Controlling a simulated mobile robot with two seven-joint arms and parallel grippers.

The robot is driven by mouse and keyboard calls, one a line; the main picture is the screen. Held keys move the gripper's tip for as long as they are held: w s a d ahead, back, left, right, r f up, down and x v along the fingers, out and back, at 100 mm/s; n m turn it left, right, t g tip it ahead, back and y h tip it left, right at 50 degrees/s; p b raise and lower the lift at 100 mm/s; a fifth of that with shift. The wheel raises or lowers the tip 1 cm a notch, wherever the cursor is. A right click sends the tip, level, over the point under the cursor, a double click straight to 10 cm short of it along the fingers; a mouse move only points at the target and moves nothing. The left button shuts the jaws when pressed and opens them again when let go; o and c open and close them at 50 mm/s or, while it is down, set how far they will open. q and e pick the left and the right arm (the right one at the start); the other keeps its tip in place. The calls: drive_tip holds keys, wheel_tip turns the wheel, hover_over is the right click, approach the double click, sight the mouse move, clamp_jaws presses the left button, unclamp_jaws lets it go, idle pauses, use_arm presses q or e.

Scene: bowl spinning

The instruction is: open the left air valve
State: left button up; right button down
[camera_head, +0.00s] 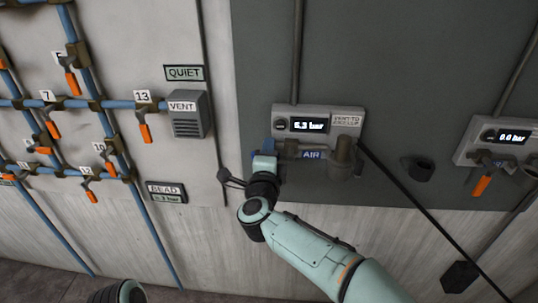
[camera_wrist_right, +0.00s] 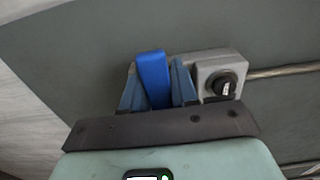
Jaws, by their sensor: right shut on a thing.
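The left air valve sits on the dark panel under a grey gauge box (camera_head: 318,122) that reads about 5.3 bar, next to an AIR label (camera_head: 311,154). My right gripper (camera_head: 263,148) is at the left end of this valve. In the right wrist view, the blue valve handle (camera_wrist_right: 153,78) stands between the two fingers of my right gripper (camera_wrist_right: 157,88), which is shut on it. In the head view, my gripper mostly hides the handle. My left gripper is not in view.
A second gauge box (camera_head: 507,138) reading 0.0 bar, with an orange handle (camera_head: 482,185) below, is at the right. Blue pipes with several orange-handled valves and a VENT box (camera_head: 187,115) cover the left wall. A black hose (camera_head: 420,205) runs down to the right.

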drive_tip(key=shift+r, duration=0.1)
idle(0.3)
drive_tip(key=c, duration=1)
unclamp_jaws()
drive_tip(key=shift+o, duration=0.2)
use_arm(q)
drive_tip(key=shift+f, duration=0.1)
use_arm(e)
drive_tip(key=shift+s, duration=0.1)
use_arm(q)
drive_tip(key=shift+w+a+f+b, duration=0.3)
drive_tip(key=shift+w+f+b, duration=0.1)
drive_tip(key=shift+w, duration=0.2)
use_arm(e)
drive_tip(key=s, duration=1.3)
